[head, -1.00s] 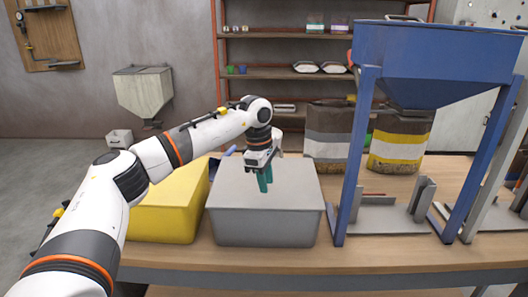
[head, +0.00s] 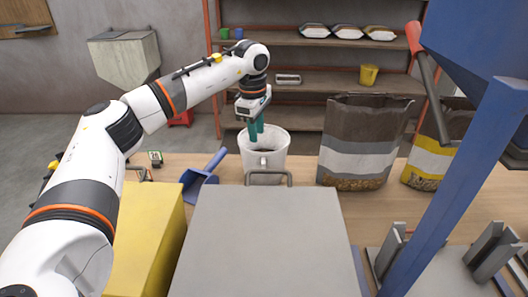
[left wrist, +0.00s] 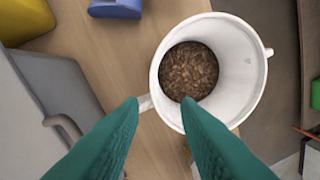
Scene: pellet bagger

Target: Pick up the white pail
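The white pail (head: 275,146) stands upright on the wooden table behind the grey bin, with brown pellets inside it. It also shows in the left wrist view (left wrist: 240,75), with a lug on its rim near the gap between my fingertips. My left gripper (head: 256,138) has teal fingers pointing down at the pail's rim in the head view. My right gripper is not in view.
A grey bin (head: 265,240) with a handle stands in front of the pail. A yellow bin (head: 150,235) and a blue scoop (head: 202,178) are to the left. Pellet sacks (head: 362,140) stand to the right. A blue hopper frame (head: 455,180) blocks the right side.

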